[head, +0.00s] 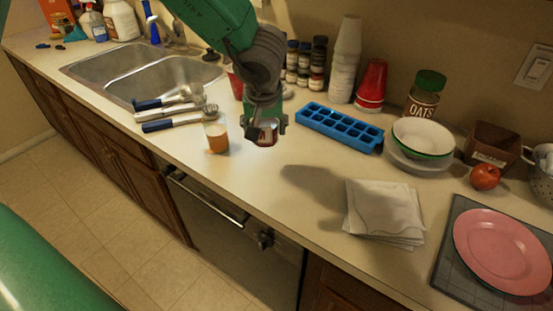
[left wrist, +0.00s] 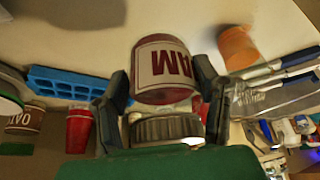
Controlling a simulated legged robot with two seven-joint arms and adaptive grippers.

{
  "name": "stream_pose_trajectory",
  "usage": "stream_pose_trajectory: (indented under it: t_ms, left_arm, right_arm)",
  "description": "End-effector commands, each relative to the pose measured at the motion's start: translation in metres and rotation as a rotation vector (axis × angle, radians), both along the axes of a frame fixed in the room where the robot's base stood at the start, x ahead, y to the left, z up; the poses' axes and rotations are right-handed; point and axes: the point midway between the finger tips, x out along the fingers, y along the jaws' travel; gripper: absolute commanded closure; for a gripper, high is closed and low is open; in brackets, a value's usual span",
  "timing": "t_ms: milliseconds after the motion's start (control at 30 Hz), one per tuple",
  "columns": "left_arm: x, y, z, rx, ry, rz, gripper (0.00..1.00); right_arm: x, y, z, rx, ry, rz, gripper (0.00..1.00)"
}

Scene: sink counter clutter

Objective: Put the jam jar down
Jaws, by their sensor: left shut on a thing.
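The jam jar (left wrist: 165,70) has a dark red body, a white label with "AM" visible and a ribbed grey lid. It fills the middle of the left wrist view, between the two dark fingers of my left gripper (left wrist: 162,95), which is shut on it. In the head view, my left gripper (head: 265,122) points down over the counter, right of the glass of orange drink. The gap between jar and counter is hard to judge. My right gripper is not in view.
The glass (head: 217,138) stands left of my gripper, with utensils (head: 172,107) behind it. A blue ice tray (head: 340,127) lies to the right, before red cups (head: 371,85). Napkins (head: 384,211) lie nearer the front. Bare counter (head: 255,185) lies in front of my gripper.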

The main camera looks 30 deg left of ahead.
Motion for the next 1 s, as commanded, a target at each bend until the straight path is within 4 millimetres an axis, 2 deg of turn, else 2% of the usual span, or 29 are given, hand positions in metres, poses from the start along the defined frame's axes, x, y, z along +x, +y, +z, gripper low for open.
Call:
stream_pose_trajectory:
  t_ms: [233, 533, 700, 1000]
  left_arm:
    - [-0.002, 0.000, -0.046, 0.002, 0.003, -0.001, 0.87]
    - [0.000, 0.000, -0.074, 0.002, 0.002, -0.001, 0.87]
    - [-0.001, 0.000, -0.098, 0.002, 0.003, 0.000, 0.87]
    - [0.000, 0.000, -0.099, 0.001, 0.002, -0.001, 0.87]
  right_arm:
    - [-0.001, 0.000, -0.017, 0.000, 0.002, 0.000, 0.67]
    - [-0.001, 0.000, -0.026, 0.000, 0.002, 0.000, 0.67]
    - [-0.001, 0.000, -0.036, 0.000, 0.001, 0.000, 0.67]
    - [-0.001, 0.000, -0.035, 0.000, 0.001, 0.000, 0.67]
